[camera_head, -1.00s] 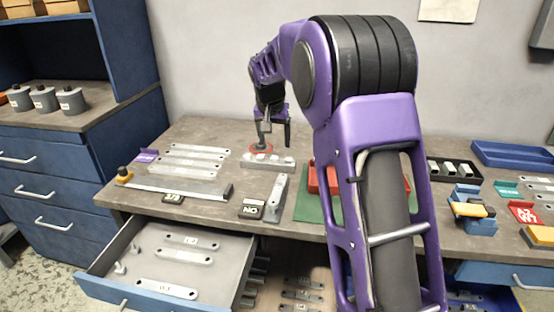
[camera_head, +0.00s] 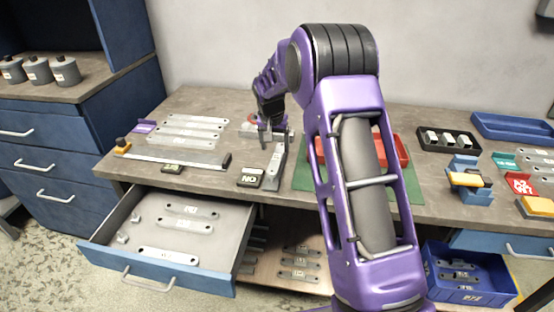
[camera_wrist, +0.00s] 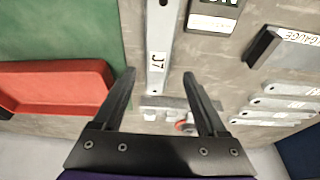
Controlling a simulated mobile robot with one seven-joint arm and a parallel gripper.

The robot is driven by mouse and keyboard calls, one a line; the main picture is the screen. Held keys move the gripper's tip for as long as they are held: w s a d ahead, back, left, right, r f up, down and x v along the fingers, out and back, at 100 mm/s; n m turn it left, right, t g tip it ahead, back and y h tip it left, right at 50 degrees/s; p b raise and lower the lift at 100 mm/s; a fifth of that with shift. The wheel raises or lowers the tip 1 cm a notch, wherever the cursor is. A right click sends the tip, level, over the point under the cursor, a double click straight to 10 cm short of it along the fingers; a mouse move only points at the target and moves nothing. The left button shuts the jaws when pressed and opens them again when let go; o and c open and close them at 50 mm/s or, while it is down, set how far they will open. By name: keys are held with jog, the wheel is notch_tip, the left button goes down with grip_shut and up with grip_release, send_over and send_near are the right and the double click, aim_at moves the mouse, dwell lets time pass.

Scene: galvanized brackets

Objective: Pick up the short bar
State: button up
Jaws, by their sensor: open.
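A grey metal bar (camera_head: 273,166) with a white label lies on the bench near its front edge, pointing away from me. In the wrist view this bar (camera_wrist: 158,50) carries a label that reads like "J7". My gripper (camera_head: 274,134) is open and empty over the far end of the bar. In the wrist view, the fingers of my gripper (camera_wrist: 160,78) stand on either side of the bar, apart from it. I cannot tell the remaining height. Several longer pale bars (camera_head: 185,132) lie in a row to the left.
A black sign block (camera_head: 250,177) stands just left of the bar. A red tray (camera_head: 398,150) on a green mat (camera_head: 300,178) lies to the right. A low grey rail with a red disc (camera_wrist: 185,127) is behind the bar. An open drawer (camera_head: 232,225) with more bars juts out below.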

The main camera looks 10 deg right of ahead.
aim_at(277, 157)
jog(key=x, duration=0.4)
jog(key=shift+s+d+f, duration=0.1)
jog(key=shift+s, duration=0.3)
jog(key=shift+w+f, duration=0.2)
jog(key=shift+f, duration=0.2)
jog(key=shift+r, duration=0.1)
grip_shut()
